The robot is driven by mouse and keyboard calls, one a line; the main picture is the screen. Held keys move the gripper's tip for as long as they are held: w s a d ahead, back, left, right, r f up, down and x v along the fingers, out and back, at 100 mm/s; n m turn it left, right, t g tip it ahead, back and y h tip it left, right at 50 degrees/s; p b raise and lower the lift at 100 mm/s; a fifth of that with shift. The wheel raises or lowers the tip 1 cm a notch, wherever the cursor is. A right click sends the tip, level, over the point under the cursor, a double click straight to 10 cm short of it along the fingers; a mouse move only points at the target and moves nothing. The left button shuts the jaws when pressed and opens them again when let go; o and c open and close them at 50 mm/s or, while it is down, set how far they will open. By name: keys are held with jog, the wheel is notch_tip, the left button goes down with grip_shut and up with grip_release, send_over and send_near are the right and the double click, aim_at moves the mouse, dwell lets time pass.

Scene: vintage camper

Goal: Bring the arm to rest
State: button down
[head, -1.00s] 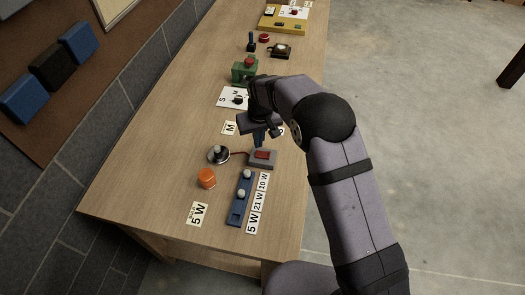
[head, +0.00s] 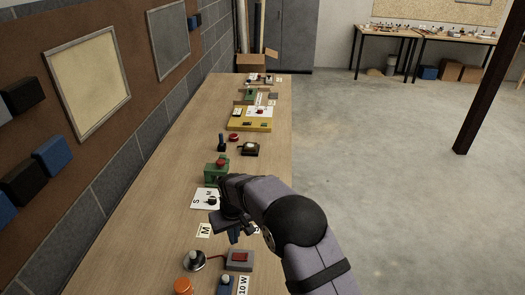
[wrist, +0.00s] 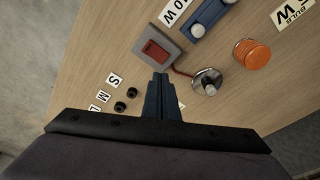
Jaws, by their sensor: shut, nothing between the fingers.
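My gripper (head: 236,236) hangs over the wooden bench (head: 150,240), above the area beside the M label, with nothing in it. In the wrist view my gripper (wrist: 160,82) has its blue fingers together, pointing toward a grey box with a red switch (wrist: 155,50). The height of the fingers above the bench is hard to judge. The arm reaches in from the lower right of the head view and hides part of the bench behind it.
A round metal lamp base (head: 194,260) is wired to the switch box (head: 239,259). Open floor (head: 380,180) lies to the right.

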jog(key=s+d+f+g, duration=0.1)
jog(key=s+d+f, duration=0.1)
jog(key=s, duration=0.1)
jog(key=s+d+f+h, duration=0.1)
jog(key=s+d+f, duration=0.1)
jog(key=s, duration=0.2)
jog(key=s+d+f+g, duration=0.1)
jog(key=s+d+f, duration=0.1)
jog(key=s, duration=0.1)
jog(key=shift+s+d+f+g, duration=0.2)
jog(key=shift+s+f+g, duration=0.1)
jog(key=shift+g+h, duration=0.5)
jog(key=s+d, duration=0.1)
jog(key=s, duration=0.1)
jog(key=s+d, duration=0.4)
jog(key=shift+s+d+r, duration=0.1)
jog(key=shift+s+r, duration=0.2)
jog(key=shift+r, duration=0.1)
jog(key=s+d+r+m, duration=0.3)
jog(key=s+d+r, duration=0.4)
jog(key=s+d, duration=0.45)
jog(key=w+d+r+m+t+y+b, duration=0.1)
jog(key=w+d+r+m+t, duration=0.1)
jog(key=d+r, duration=0.3)
jog(key=shift+w+d+m, duration=0.55)
jog(key=shift+m, duration=0.05)
